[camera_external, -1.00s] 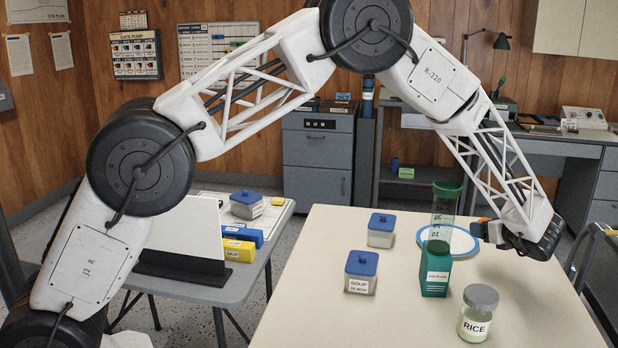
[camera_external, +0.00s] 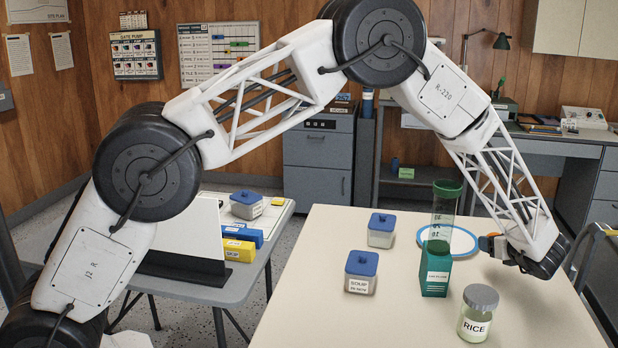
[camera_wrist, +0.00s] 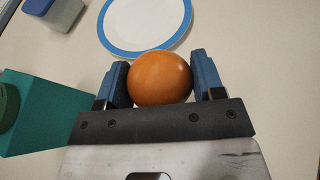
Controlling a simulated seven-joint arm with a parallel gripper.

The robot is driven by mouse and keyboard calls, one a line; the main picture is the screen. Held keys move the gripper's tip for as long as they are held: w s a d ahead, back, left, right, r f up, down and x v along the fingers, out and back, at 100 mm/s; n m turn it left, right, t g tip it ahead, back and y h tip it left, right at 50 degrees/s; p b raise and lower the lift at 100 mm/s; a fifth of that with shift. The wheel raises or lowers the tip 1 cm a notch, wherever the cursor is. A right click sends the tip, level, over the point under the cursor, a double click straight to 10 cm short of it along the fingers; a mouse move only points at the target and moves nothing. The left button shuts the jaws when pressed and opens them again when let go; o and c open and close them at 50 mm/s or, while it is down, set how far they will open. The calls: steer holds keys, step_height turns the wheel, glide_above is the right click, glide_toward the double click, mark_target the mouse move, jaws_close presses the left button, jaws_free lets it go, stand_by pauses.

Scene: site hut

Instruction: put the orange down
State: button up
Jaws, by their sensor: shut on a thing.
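My gripper (camera_wrist: 161,85) is shut on the orange (camera_wrist: 160,77), which sits between the two blue fingers in the wrist view. In the external view, my gripper (camera_external: 489,246) is low over the right side of the table, right of the blue-rimmed white plate (camera_external: 472,238). There the orange is mostly hidden by the gripper. The plate also shows at the top of the wrist view (camera_wrist: 147,22), just beyond the orange. I cannot tell whether the orange touches the table.
A rice jar (camera_external: 478,313) is at the front. Two blue-lidded containers, one labelled soup (camera_external: 361,272) and one behind (camera_external: 381,231), stand left. The table's right front is clear.

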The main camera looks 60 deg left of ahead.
mark_target(489, 273)
steer(key=shift+f, duration=1.2)
steer(key=shift+f, duration=1.9)
steer(key=o, duration=1)
steer(key=shift+f, duration=0.1)
steer(key=shift+d, duration=0.1)
steer(key=shift+s+d+r, duration=0.25)
steer(key=shift+d+r, duration=0.15)
steer(key=shift+d, duration=0.15)
steer(key=v, duration=1)
steer(key=shift+s+d, duration=0.2)
steer(key=shift+d, duration=0.05)
